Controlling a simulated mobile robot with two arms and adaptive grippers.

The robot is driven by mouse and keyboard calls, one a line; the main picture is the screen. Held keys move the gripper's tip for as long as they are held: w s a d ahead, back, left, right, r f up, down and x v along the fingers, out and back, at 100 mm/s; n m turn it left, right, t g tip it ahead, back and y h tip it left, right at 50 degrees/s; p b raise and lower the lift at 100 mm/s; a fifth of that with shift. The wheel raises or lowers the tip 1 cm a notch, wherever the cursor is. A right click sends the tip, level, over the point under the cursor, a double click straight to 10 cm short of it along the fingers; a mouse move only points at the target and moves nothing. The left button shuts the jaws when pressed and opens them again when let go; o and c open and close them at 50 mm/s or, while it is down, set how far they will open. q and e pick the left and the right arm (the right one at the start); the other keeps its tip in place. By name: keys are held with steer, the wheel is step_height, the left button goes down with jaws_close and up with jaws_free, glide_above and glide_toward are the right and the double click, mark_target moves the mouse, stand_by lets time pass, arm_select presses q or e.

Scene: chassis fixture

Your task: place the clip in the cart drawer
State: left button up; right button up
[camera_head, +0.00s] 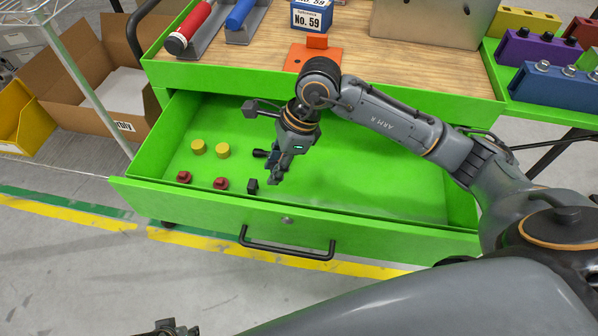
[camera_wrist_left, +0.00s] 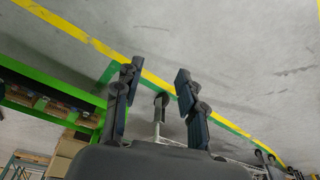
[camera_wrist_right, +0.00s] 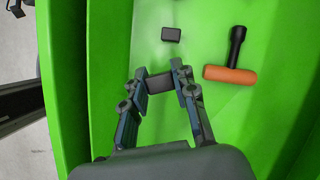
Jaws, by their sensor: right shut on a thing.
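My right gripper (camera_head: 275,172) reaches down into the open green cart drawer (camera_head: 390,185). In the right wrist view its fingers (camera_wrist_right: 165,80) are shut on a small dark block, which looks like the clip (camera_wrist_right: 160,84), held low over or against the drawer floor; I cannot tell if it touches. A second black block (camera_wrist_right: 171,34) lies apart on the drawer floor; it also shows in the head view (camera_head: 251,187). My left gripper (camera_wrist_left: 157,80) is open and empty, away from the cart; only part shows at the bottom of the head view.
The drawer's right half is clear. The wooden cart top (camera_head: 420,65) above holds an orange plate and a labelled blue box (camera_head: 312,15).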

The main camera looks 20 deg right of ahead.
step_height(320, 180, down, 8)
steer(key=shift+b, duration=0.5)
arm_select(q)
step_height(320, 180, up, 4)
steer(key=shift+w, duration=0.15)
arm_select(e)
steer(key=shift+f, duration=0.1)
steer(key=o, duration=0.8)
arm_select(q)
steer(key=shift+r, duration=0.5)
steer(key=s+p+x, duration=0.1)
steer(key=x, duration=0.5)
steer(key=shift+s+f, duration=0.25)
steer(key=shift+s, duration=0.25)
arm_select(e)
steer(key=v, duration=1.2)
